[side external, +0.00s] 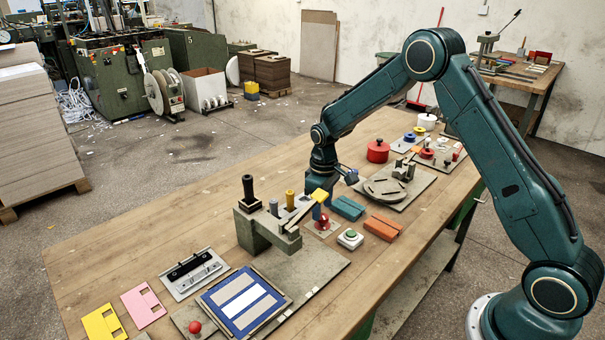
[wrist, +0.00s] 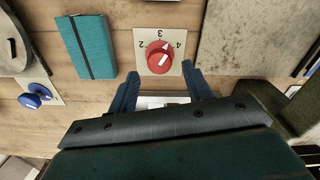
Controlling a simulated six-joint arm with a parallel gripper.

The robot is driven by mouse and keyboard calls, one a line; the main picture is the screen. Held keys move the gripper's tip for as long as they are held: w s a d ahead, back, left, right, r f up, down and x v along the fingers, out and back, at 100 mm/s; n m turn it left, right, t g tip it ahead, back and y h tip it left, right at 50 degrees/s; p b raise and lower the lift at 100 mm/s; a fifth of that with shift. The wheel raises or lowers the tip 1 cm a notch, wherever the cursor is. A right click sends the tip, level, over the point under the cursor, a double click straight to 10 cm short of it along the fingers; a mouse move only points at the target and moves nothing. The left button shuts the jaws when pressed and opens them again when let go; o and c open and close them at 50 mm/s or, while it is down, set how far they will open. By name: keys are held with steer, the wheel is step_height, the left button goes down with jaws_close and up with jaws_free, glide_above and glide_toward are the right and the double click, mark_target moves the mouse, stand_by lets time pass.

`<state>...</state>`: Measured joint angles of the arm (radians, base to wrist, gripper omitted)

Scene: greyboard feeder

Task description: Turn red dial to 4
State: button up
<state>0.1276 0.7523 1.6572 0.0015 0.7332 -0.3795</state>
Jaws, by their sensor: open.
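The red dial (wrist: 158,59) sits on a white square plate marked 2, 3 and 4 in the wrist view. Its white mark points up and right, toward the side between 3 and 4; the exact setting is hard to tell. My gripper (wrist: 162,86) is open, its two blue fingers apart and empty. In the wrist view the dial shows just beyond the fingertips, roughly centred between them. In the side external view the red dial (side external: 323,225) is partly hidden under my gripper (side external: 318,211), and I cannot tell whether they touch.
A teal block (side external: 348,208) and an orange block (side external: 383,227) lie right of the dial. A green button (side external: 351,234) stands in front. A blue knob (wrist: 38,94) shows in the wrist view.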

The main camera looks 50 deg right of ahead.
steer(key=shift+f, duration=1.1)
steer(key=c, duration=1)
steer(key=shift+m, duration=0.4)
steer(key=shift+d+m, duration=0.1)
steer(key=shift+m, duration=2.4)
steer(key=shift+w, duration=0.1)
steer(key=o, duration=1)
